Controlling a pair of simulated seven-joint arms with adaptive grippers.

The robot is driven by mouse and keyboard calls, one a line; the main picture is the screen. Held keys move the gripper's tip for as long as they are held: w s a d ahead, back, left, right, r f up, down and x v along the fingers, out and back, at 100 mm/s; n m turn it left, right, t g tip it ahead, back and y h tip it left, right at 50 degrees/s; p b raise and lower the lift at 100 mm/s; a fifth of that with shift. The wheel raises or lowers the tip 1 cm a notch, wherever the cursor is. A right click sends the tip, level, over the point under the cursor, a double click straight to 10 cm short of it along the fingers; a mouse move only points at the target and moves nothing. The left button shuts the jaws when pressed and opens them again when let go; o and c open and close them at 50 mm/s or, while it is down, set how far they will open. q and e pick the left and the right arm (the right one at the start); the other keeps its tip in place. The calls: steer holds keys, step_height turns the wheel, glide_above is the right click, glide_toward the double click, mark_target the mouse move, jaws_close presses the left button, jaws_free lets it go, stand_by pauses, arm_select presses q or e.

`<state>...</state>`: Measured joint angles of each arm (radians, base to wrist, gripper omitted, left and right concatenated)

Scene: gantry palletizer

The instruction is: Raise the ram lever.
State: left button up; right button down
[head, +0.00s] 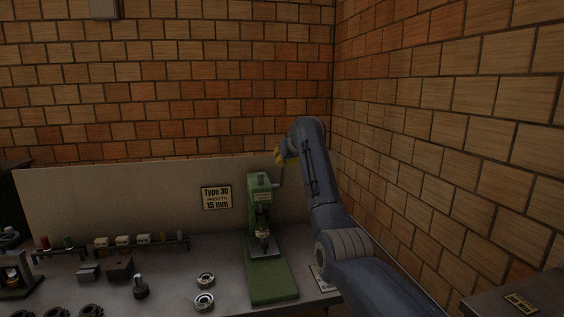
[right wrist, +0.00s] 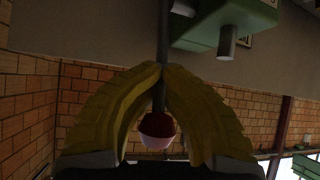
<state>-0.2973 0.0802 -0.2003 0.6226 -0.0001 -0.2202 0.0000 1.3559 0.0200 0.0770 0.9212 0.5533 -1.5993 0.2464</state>
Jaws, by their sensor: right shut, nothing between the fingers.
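The green arbor press (head: 258,194) stands at the back of the bench, its ram (head: 263,233) above the base. The ram lever (head: 281,175) is a thin rod at the press's upper right side, standing roughly upright. My right gripper (head: 281,160) is at the lever's upper end. In the right wrist view, my yellow fingers (right wrist: 157,68) are shut with their tips together by the rod (right wrist: 163,35). The red and white knob (right wrist: 158,125) shows in the hollow between the fingers. Whether they touch the lever, I cannot tell. My left gripper is out of view.
A sign (head: 216,198) reading "Type 30, 15 mm" is on the back panel. Two ring parts (head: 205,280) and a dark post part (head: 140,288) lie left of the press. A rack (head: 120,244) with small blocks stands farther left. A brick wall (head: 440,130) rises close on the right.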

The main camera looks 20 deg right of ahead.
steer(key=shift+r, duration=0.55)
steer(key=c, duration=1.5)
jaws_free()
steer(key=shift+w+f, duration=0.1)
steer(key=shift+f, duration=0.25)
steer(key=shift+o, duration=0.2)
steer(key=v, duration=1.2)
steer(key=shift+f, duration=0.1)
